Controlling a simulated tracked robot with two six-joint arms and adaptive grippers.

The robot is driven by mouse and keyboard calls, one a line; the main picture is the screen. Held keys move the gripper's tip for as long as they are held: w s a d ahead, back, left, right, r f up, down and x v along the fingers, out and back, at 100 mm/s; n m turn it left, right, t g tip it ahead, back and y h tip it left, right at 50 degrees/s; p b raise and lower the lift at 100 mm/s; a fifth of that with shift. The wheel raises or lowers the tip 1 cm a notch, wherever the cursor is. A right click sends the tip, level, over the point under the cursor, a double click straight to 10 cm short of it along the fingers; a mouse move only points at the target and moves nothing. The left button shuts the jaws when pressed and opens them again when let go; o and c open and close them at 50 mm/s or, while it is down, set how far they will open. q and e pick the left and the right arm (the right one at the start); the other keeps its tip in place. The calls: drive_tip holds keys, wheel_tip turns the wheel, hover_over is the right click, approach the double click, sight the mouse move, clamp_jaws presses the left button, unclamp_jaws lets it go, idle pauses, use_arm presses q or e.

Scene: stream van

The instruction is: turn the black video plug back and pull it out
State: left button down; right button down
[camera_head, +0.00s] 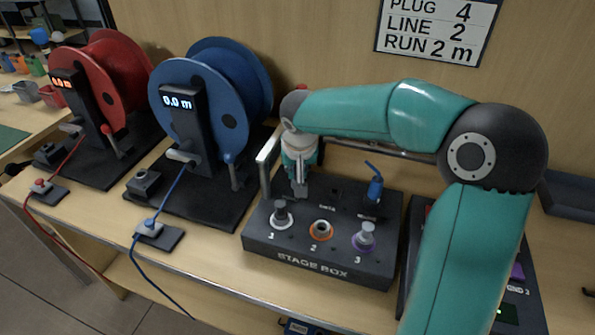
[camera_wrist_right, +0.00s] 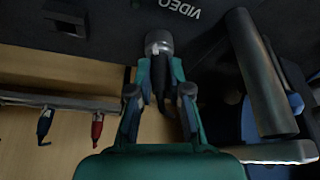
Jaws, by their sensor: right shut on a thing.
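The stage box (camera_head: 315,262) stands on the bench with a dark top and front-row sockets numbered 1, 2 and 3. My right gripper (camera_head: 301,190) points down at its back left corner. In the right wrist view my right gripper (camera_wrist_right: 160,95) is shut on the black video plug (camera_wrist_right: 160,80), one finger on each side. The plug's silver collar (camera_wrist_right: 159,42) is at the dark panel beside the VIDEO lettering. I cannot tell whether it is locked or how far it is seated. In the head view the gripper hides the plug. My left gripper is out of view.
A blue plug (camera_head: 375,187) stands at the box's back right. A metal handle (camera_head: 267,160) rises close left of my gripper. Blue (camera_head: 203,105) and red (camera_head: 95,75) cable reels stand left. A sign (camera_head: 437,28) hangs on the wall.

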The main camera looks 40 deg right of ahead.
drive_tip(key=shift+f+m+g+b, duration=0.1)
drive_tip(key=shift+m+g+b, duration=0.2)
drive_tip(key=shift+m+b, duration=0.55)
drive_tip(key=shift+m+h, duration=0.25)
drive_tip(key=shift+h, duration=0.05)
drive_tip(key=shift+m+g+b, duration=0.4)
drive_tip(key=shift+m+b, duration=0.15)
drive_tip(key=shift+m, duration=0.45)
drive_tip(key=shift+m+h, duration=0.3)
drive_tip(key=shift+m, duration=0.4)
drive_tip(key=shift+m+g, duration=0.5)
drive_tip(key=shift+m, duration=0.7)
